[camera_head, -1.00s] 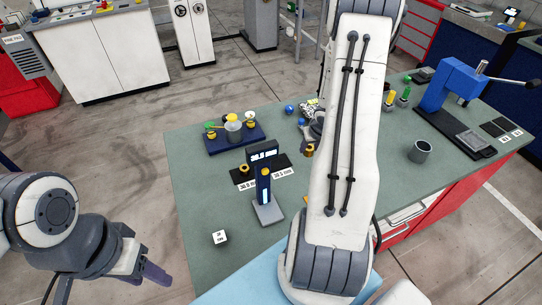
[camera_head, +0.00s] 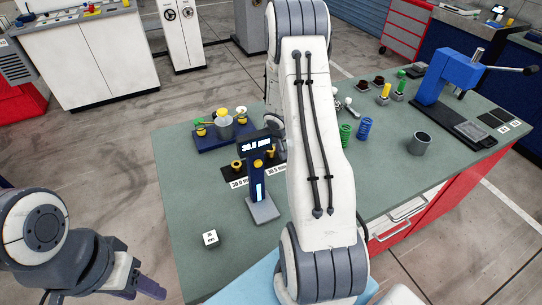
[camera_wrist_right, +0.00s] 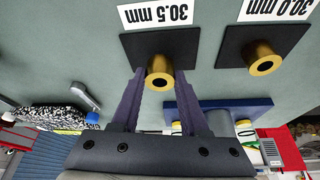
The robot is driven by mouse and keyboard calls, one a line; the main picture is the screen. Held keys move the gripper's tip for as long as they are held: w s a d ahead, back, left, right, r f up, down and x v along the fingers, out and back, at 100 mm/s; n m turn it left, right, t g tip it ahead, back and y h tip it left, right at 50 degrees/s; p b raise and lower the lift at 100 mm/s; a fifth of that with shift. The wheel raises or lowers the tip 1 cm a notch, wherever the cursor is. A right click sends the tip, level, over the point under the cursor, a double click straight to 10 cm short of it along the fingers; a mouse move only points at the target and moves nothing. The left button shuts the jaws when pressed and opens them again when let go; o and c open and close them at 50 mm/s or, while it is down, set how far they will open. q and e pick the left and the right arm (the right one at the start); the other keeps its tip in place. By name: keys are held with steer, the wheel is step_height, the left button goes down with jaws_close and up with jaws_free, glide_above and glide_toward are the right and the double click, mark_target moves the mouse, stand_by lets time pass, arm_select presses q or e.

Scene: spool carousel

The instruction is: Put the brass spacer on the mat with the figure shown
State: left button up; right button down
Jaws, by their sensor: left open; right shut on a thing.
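In the wrist view, my right gripper (camera_wrist_right: 158,75) is shut on a brass spacer (camera_wrist_right: 160,70) over the black mat labelled 30.5 mm (camera_wrist_right: 140,48). I cannot tell whether it touches the mat. A second brass spacer (camera_wrist_right: 263,62) stands on the mat labelled 30.0 mm (camera_wrist_right: 232,45); it also shows in the head view (camera_head: 237,165). The blue gauge (camera_head: 258,180) has a lit display (camera_head: 257,147), reading about 30 mm; its last digit is unclear. It stands in front of the mats. My left gripper (camera_head: 148,288) is open and empty, off the table's left side.
A white cube (camera_head: 210,238) sits front left.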

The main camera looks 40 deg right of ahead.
arm_select(q)
steer(key=shift+f, duration=0.75)
arm_select(e)
steer(key=shift+f, duration=0.7)
steer(key=shift+f+b, duration=0.25)
steer(key=shift+b, duration=0.2)
steer(key=shift+c, duration=2.1)
jaws_free()
steer(key=shift+r, duration=0.1)
arm_select(q)
steer(key=shift+f, duration=0.15)
arm_select(e)
steer(key=shift+r+p, duration=0.35)
steer(key=shift+p, duration=0.05)
arm_select(q)
step_height(320, 180, up, 7)
steer(key=p, duration=0.6)
arm_select(e)
steer(key=v, duration=1.1)
steer(key=shift+s+a+r, duration=0.15)
steer(key=shift+s+r, duration=0.1)
steer(key=shift+s, duration=0.05)
